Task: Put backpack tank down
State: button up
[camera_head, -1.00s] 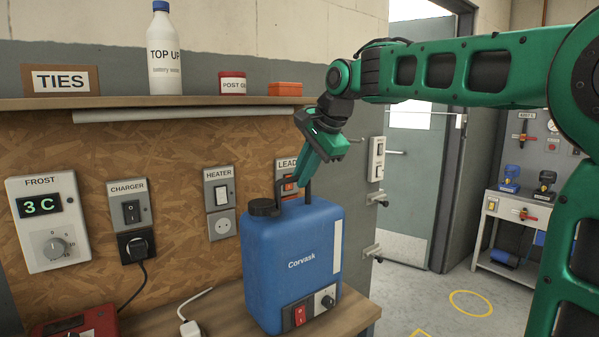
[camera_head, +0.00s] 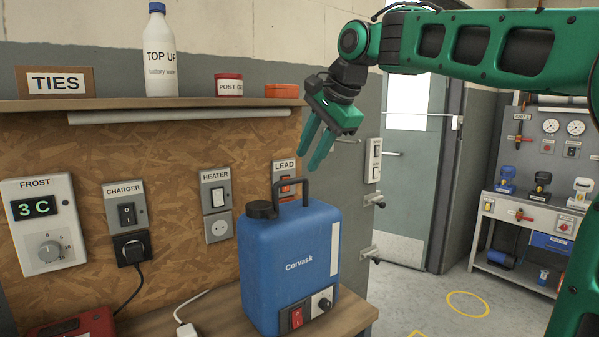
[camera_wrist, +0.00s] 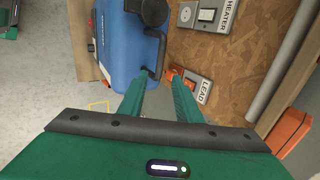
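The blue backpack tank (camera_head: 290,262), labelled Corvask, stands upright on the wooden bench (camera_head: 216,310). Its dark handle (camera_head: 303,183) stands up from the top, beside a black cap (camera_head: 262,209). My gripper (camera_head: 316,152) is open and empty, above the handle and apart from it, its fingers pointing down. In the wrist view the tank (camera_wrist: 118,42) lies beyond the fingertips, with its handle (camera_wrist: 157,52) just past them. My spread fingers (camera_wrist: 157,82) hold nothing.
A shelf (camera_head: 200,104) above the bench carries a TOP UP bottle (camera_head: 159,55) and small boxes. The LEAD switch (camera_head: 286,185) is on the board behind the tank. A white plug lead (camera_head: 187,329) lies left of the tank. Open floor (camera_head: 420,300) is to the right.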

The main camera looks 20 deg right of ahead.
jog(key=shift+v, duration=2.25)
jog(key=s+d+f+n+g+h, duration=0.1)
jog(key=s+d+f+n, duration=0.1)
jog(key=s+d+f, duration=0.55)
jog(key=s+d+f+n+g, duration=0.1)
jog(key=s+d+f+g, duration=0.2)
jog(key=f, duration=0.7)
jog(key=s+d+f+n+g, duration=0.1)
jog(key=s+d+f+n, duration=0.1)
jog(key=s+f, duration=0.7)
jog(key=s+d+f+n+g+h, duration=0.1)
jog(key=s+d+f+n, duration=0.1)
jog(key=s+f, duration=0.8)
jog(key=s+n, duration=0.1)
jog(key=s, duration=0.2)
jog(key=shift+d, duration=0.1)
